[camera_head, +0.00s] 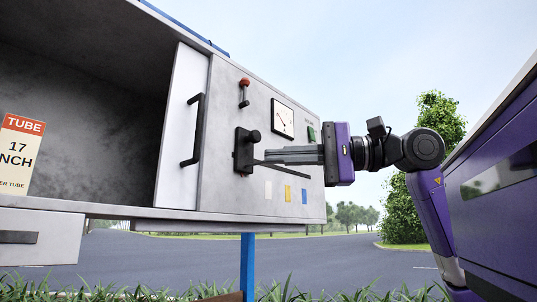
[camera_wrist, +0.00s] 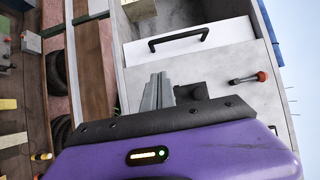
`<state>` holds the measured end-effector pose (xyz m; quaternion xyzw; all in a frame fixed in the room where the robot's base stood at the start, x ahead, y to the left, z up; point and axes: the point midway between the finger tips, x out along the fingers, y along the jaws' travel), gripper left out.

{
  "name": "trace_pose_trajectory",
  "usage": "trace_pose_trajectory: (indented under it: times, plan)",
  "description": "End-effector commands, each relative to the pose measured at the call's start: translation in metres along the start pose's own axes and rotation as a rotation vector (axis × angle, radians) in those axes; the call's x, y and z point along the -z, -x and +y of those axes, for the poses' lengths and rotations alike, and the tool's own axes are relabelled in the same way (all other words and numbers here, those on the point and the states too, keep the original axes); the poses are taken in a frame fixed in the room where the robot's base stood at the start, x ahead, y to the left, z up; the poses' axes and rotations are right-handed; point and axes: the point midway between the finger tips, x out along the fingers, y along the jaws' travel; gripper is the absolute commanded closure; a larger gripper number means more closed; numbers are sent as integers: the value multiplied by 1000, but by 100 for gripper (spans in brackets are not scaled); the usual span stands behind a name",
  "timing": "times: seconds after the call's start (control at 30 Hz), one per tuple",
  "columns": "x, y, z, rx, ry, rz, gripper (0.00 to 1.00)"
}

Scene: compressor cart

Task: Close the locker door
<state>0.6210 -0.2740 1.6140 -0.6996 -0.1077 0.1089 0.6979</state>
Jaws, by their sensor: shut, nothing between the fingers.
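The locker door is a white panel (camera_head: 181,125) with a black bar handle (camera_head: 193,131). It stands at the right side of the open locker compartment (camera_head: 95,85), whose dark inside shows to its left. In the wrist view the door (camera_wrist: 225,36) and its handle (camera_wrist: 178,38) lie beyond the fingers. My gripper (camera_head: 268,156) is to the right of the handle, in front of the grey control panel, with its fingers pointing left. In the wrist view my gripper (camera_wrist: 158,80) is shut and empty, apart from the handle.
A black switch (camera_head: 245,148) and a red-knobbed lever (camera_head: 244,92) stick out of the control panel (camera_head: 225,110), close to my fingers. A gauge (camera_head: 283,118) is to their right. A tube box (camera_head: 19,155) stands inside the compartment. A drawer (camera_head: 35,238) is below.

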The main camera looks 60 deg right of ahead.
Motion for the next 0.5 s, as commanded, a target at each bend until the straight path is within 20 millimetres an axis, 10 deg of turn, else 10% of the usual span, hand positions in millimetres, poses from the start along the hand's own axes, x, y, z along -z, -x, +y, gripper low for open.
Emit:
trace_pose_trajectory:
  times: [0.5]
  plan:
    - [-13, -91, -2, 0, 0, -4, 100]
